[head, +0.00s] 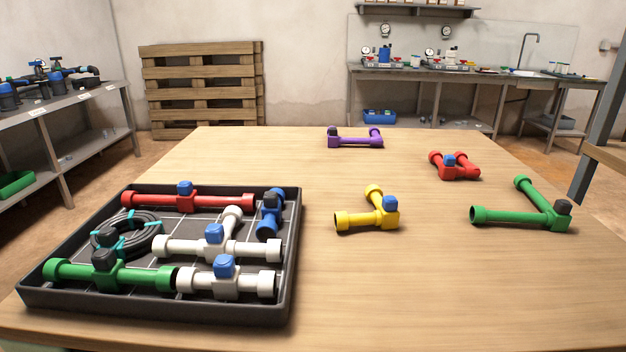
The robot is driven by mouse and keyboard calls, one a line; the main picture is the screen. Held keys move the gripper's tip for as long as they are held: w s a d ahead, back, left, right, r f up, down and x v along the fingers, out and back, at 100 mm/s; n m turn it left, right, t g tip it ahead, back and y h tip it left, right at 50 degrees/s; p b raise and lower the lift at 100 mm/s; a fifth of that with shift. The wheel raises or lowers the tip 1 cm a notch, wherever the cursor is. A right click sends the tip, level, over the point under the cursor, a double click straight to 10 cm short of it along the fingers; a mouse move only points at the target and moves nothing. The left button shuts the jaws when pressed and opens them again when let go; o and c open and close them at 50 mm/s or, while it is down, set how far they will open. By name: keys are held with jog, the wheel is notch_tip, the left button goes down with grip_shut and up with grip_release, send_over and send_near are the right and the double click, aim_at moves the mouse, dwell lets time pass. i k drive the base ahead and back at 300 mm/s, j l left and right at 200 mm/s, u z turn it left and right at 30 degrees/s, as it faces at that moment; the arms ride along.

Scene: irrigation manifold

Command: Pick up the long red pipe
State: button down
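A long red pipe (220,200) with a blue valve block near its middle lies in the black tray (160,311), along the tray's back edge. A shorter red pipe piece (462,170) with a blue cap lies on the wooden table at the back right, bent at an angle. The head view shows no part of my gripper.
The tray also holds green (68,271), white (180,247) and blue (266,222) pipes and a black hose coil (143,229). Yellow (365,218), purple (355,141) and green (510,215) pieces lie on the table (430,290). The table's front middle is clear.

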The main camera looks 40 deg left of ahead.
aim_at(186, 201)
jog(key=u, duration=2.3)
